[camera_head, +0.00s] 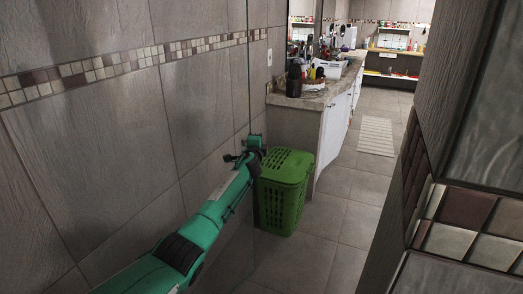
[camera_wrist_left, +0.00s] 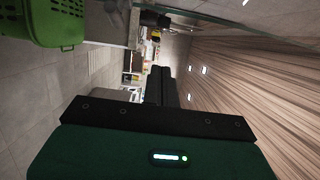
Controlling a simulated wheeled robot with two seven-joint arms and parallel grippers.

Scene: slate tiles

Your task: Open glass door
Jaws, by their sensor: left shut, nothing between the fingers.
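A thin dark upright line, which looks like the edge of the glass door (camera_head: 249,85), runs down the middle of the head view. The pane itself is hard to make out against the tiles. My left arm reaches in from the lower left, and its gripper (camera_head: 255,147) is at this edge, about mid-height. I cannot tell whether it touches the glass. In the left wrist view, which is turned sideways, the dark fingers of my left gripper (camera_wrist_left: 167,86) are together with nothing between them. No handle is visible. My right gripper is in neither view.
A green laundry basket (camera_head: 283,205) stands on the floor just beyond my left gripper; it also shows in the wrist view (camera_wrist_left: 42,22). Behind it is a counter (camera_head: 305,98) with clutter. A tiled wall corner (camera_head: 470,225) closes the right. The floor between is clear, with a pale mat (camera_head: 376,136).

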